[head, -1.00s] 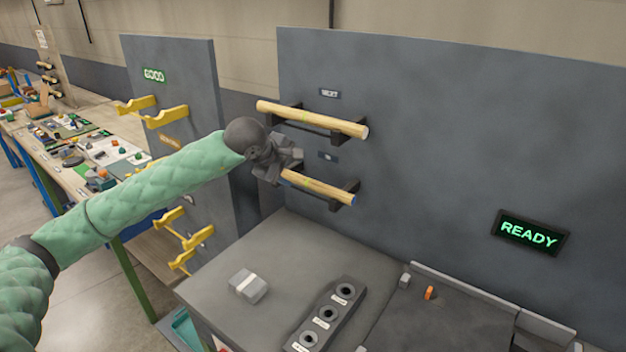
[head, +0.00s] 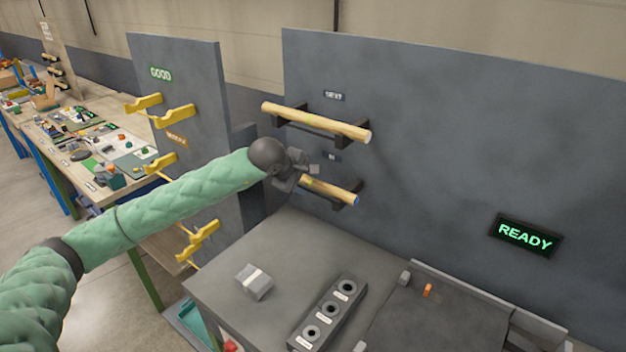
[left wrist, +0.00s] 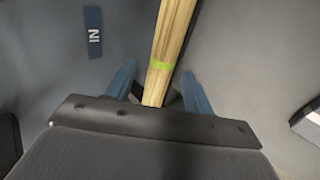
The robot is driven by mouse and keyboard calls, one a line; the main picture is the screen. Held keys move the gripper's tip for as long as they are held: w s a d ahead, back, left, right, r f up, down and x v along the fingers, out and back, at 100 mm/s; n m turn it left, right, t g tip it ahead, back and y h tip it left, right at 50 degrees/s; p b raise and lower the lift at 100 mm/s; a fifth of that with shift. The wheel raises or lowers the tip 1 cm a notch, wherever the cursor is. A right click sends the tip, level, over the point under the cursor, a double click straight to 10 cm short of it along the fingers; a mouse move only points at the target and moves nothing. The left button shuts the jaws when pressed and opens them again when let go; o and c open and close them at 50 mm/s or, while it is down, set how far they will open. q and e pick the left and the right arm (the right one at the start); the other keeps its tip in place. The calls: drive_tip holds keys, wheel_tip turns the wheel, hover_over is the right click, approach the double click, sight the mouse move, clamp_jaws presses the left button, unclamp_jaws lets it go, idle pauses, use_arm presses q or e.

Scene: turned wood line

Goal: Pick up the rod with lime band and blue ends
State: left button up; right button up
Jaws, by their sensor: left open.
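The rod with lime band and blue ends (head: 335,190) lies on the lower dark bracket pair of the grey panel. Its right end shows blue; its left part is hidden behind my left gripper. In the left wrist view the rod (left wrist: 172,40) runs between the two fingers, with the lime band (left wrist: 161,65) near the fingertips. My left gripper (head: 308,172) is open at the rod, with a finger on each side of it; the left wrist view shows the fingers (left wrist: 160,82) apart from it. My right gripper is not in view.
A plain wooden rod (head: 315,121) rests on the upper brackets, just above my left gripper. Below are a grey bench (head: 225,285), a block with several holes (head: 333,312) and a small grey box (head: 254,281). Yellow hooks (head: 175,116) stick out from the left panel.

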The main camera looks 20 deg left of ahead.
use_arm(q)
drive_tip(key=shift+f, duration=0.1)
drive_tip(key=c, duration=1.1)
drive_tip(key=shift+c, duration=0.2)
drive_tip(key=shift+w+a, duration=0.1)
